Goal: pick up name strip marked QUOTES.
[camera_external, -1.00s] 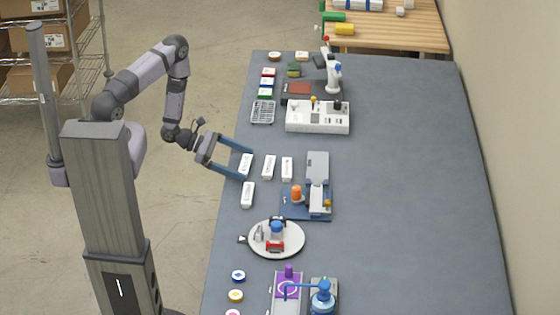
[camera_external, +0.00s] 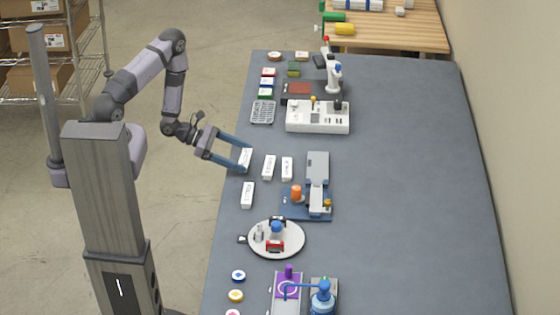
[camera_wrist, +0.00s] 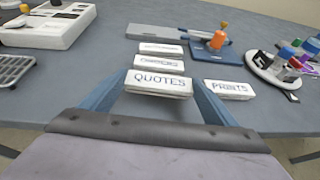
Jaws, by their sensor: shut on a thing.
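The white name strip marked QUOTES (camera_wrist: 159,82) is between the two blue fingers of my gripper (camera_wrist: 160,92) in the wrist view. In the external view the strip (camera_external: 245,159) is at the table's left edge. My gripper (camera_external: 244,159) is shut on it there, with one finger at each end. I cannot tell whether the strip is clear of the table. Two white strips lie beyond it: a nearer one (camera_wrist: 159,62) and a farther one (camera_wrist: 161,48). Another strip, marked PRINTS (camera_wrist: 229,89), lies to the right in the wrist view.
A blue board with an orange knob (camera_external: 297,193) stands right of the strips. A round white plate (camera_external: 290,245) is below it in the external view. A white control box (camera_external: 318,117) and a grey rack (camera_external: 263,112) are at the back. The table's right side is clear.

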